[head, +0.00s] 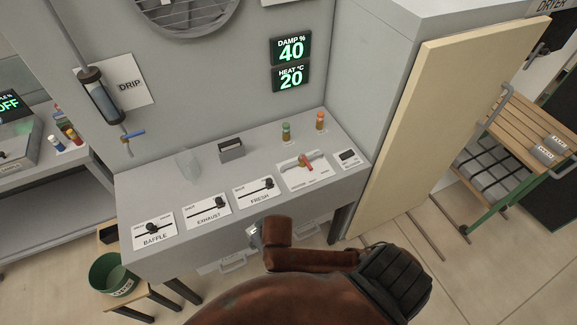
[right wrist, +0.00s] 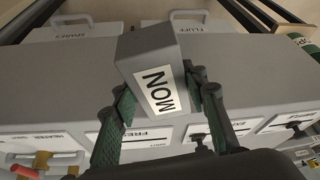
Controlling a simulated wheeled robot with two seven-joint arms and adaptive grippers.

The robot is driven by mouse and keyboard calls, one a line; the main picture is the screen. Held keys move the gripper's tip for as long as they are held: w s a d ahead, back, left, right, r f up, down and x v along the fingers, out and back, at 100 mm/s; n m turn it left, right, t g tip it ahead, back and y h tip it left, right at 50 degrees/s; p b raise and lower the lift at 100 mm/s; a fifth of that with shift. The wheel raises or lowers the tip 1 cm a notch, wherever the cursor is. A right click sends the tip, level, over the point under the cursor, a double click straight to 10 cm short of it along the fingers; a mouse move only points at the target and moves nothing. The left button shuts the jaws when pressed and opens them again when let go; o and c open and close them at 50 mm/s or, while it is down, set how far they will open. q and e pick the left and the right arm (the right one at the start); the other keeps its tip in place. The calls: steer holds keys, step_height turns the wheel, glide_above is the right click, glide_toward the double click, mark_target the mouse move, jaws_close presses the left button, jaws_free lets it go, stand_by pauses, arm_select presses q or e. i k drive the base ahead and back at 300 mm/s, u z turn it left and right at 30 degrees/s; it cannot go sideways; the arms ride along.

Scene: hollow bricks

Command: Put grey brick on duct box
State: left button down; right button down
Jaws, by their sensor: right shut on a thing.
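A grey brick with a white label (right wrist: 155,72) is held between the two fingers of my right gripper (right wrist: 165,105) in the right wrist view. The label's letters appear as MON or NOW. In the head view my right gripper (head: 256,236) is at the front edge of the grey control console (head: 150,187), and the brick is mostly hidden by my arm. No thing is labelled duct box; I cannot tell whether the console is it. My left gripper is not in view.
A green bucket (head: 113,278) stands at left.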

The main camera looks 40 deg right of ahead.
mark_target(313, 142)
steer(key=z, duration=1.15)
steer(key=i, duration=0.1)
steer(key=z, duration=0.05)
